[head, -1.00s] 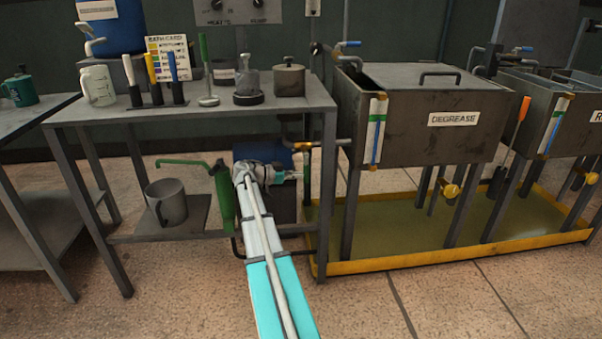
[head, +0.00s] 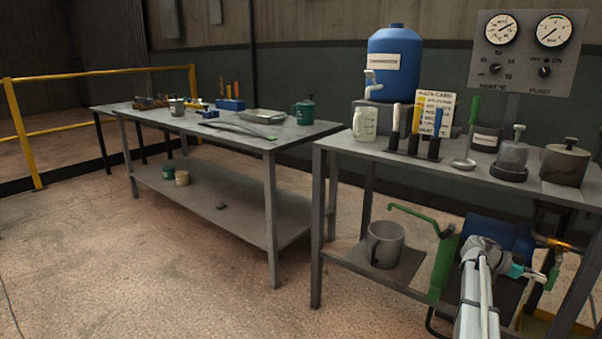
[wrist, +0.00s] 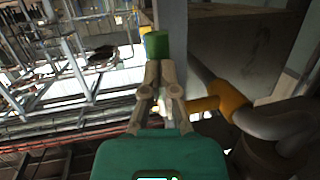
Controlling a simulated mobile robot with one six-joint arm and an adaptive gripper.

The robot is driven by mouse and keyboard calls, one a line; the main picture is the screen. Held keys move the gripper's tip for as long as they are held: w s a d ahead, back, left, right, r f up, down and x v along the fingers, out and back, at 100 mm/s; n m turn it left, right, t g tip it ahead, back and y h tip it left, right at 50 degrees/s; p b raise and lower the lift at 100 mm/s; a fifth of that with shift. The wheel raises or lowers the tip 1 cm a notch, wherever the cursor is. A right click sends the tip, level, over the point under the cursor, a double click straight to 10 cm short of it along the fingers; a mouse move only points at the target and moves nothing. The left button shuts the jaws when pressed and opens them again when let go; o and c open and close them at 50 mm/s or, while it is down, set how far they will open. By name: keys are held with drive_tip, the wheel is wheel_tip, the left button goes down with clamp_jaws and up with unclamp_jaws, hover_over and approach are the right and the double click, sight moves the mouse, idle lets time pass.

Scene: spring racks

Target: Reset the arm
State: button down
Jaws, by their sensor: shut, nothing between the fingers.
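My gripper (head: 537,276) is low at the right in the head view, beside the blue motor body (head: 497,236) under the bench, with its fingers pointing right. In the wrist view my gripper (wrist: 158,68) has its two fingers together with nothing between them. A green block-like part (wrist: 157,45) shows just past the fingertips; I cannot tell whether they touch it. My arm (head: 478,295) reaches in from the bottom of the head view and hides part of the lower shelf.
A green lever-handled pump (head: 442,265) and a grey mug (head: 384,245) are left of my arm. An orange pipe fitting (head: 560,245) is to its right; an orange pipe (wrist: 228,100) is close in the wrist view. The bench top (head: 345,146) is above. Floor (head: 150,260) at left is clear.

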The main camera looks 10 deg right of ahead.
drive_tip(key=w+a+f+n+t+y, duration=0.2)
drive_tip(key=a+f+n, duration=0.15)
drive_tip(key=a, duration=0.55)
drive_tip(key=w+a+f+n+t+y, duration=0.1)
drive_tip(key=w+a+f+n+t, duration=0.3)
drive_tip(key=a, duration=0.6)
drive_tip(key=a+f+n+t+y, duration=0.1)
drive_tip(key=a+f+n+y, duration=0.15)
drive_tip(key=a+n, duration=0.45)
drive_tip(key=s+a+f+n+t+y, duration=0.15)
drive_tip(key=a+n, duration=0.25)
drive_tip(key=a, duration=0.7)
drive_tip(key=s+a+f+n+y, duration=0.1)
drive_tip(key=s+a+n+y, duration=0.15)
drive_tip(key=a, duration=0.85)
drive_tip(key=s+a+f+n+t+y, duration=0.1)
drive_tip(key=a+f+n+y, duration=0.2)
drive_tip(key=a, duration=0.8)
wheel_tip(320, 180, up, 45)
drive_tip(key=s+n+p, duration=0.1)
drive_tip(key=s+p, duration=0.1)
drive_tip(key=p, duration=4.1)
drive_tip(key=shift+s+d+g+p, duration=0.25)
drive_tip(key=shift+d+g+p, duration=0.1)
drive_tip(key=shift+g+p, duration=0.1)
drive_tip(key=shift+f, duration=0.1)
